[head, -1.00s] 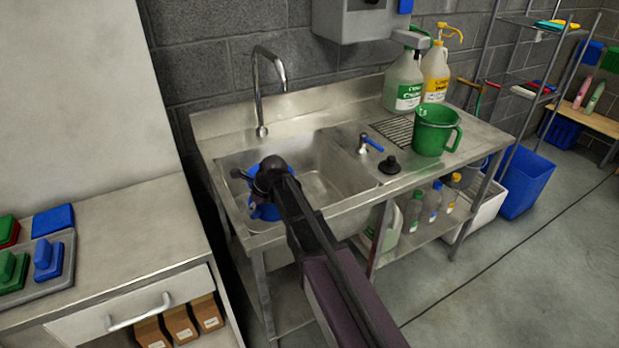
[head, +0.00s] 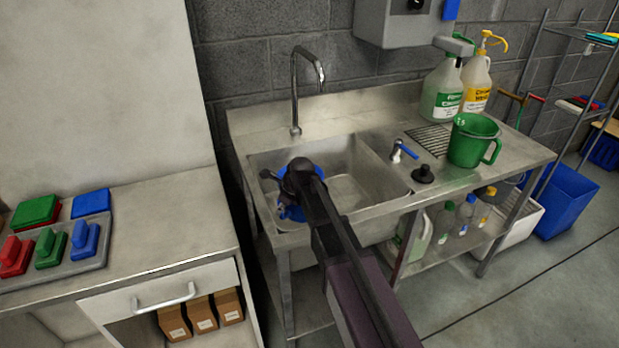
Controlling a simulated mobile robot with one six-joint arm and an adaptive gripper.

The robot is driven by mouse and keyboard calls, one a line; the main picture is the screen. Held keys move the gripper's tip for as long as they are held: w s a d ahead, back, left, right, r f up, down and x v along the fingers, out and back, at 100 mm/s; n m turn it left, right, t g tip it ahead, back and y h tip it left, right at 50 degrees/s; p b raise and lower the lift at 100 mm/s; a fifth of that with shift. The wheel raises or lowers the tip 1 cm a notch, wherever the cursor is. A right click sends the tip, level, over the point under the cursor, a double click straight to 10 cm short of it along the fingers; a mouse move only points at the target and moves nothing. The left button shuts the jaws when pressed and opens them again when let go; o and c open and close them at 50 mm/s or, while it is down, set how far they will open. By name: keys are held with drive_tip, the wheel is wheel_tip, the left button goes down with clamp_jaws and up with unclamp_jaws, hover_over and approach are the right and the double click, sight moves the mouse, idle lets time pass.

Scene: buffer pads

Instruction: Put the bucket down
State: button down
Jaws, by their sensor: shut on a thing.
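A blue bucket (head: 291,212) is at the left front of the steel sink basin (head: 350,187), mostly hidden beneath my arm's end. Only parts of its blue side show. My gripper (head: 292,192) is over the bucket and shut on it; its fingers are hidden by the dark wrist. I cannot tell whether the bucket touches the basin floor.
A tap (head: 297,90) rises behind the basin. A green jug (head: 473,140), a black plunger-like stopper (head: 423,173) and a blue-handled valve (head: 404,150) stand on the drainboard. A worktop (head: 150,215) with coloured pads is at left. Bottles fill the shelf below.

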drive_tip(key=shift+r, duration=0.2)
drive_tip(key=shift+w+r+p, duration=0.1)
drive_tip(key=shift+r+p, duration=0.5)
drive_tip(key=shift+p, duration=0.15)
wheel_tip(320, 180, up, 12)
drive_tip(key=s+p, duration=0.1)
drive_tip(key=p, duration=1.1)
drive_tip(key=s+a+r+p, duration=0.2)
drive_tip(key=s+a, duration=0.2)
drive_tip(key=s, duration=0.5)
drive_tip(key=s+a+r+p, duration=0.2)
drive_tip(key=s+a, duration=0.3)
drive_tip(key=s, duration=0.4)
drive_tip(key=shift+r, duration=0.2)
drive_tip(key=shift+y, duration=0.3)
